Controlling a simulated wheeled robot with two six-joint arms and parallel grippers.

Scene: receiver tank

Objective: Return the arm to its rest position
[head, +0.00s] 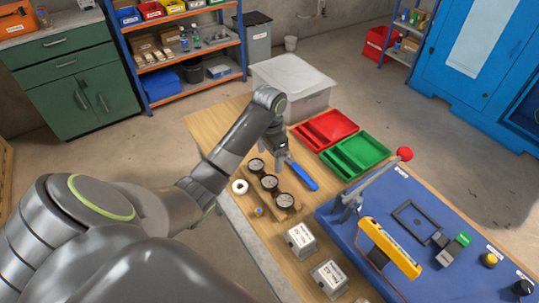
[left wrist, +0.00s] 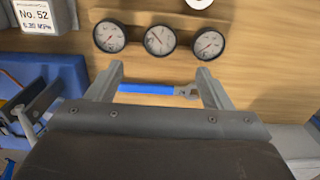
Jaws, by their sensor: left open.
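My left arm reaches in from the left in the head view. Its gripper (head: 270,165) hangs over the wooden table (head: 222,117), next to a row of three round gauges (head: 269,182). In the left wrist view the two fingers of the left gripper (left wrist: 160,72) are spread apart with nothing between them. The gauges (left wrist: 160,40) lie beyond the fingertips in that view. A wrench with a blue handle (left wrist: 147,89) shows below the fingers; it also shows in the head view (head: 303,176). My right gripper is not in view.
Red (head: 325,128) and green (head: 357,153) trays and a translucent bin (head: 290,85) sit toward the back. A blue panel (head: 340,225) with a red-knobbed lever (head: 380,178) is at the right. Grey labelled blocks (head: 300,240) and a white tape roll (head: 239,186) are near the gauges.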

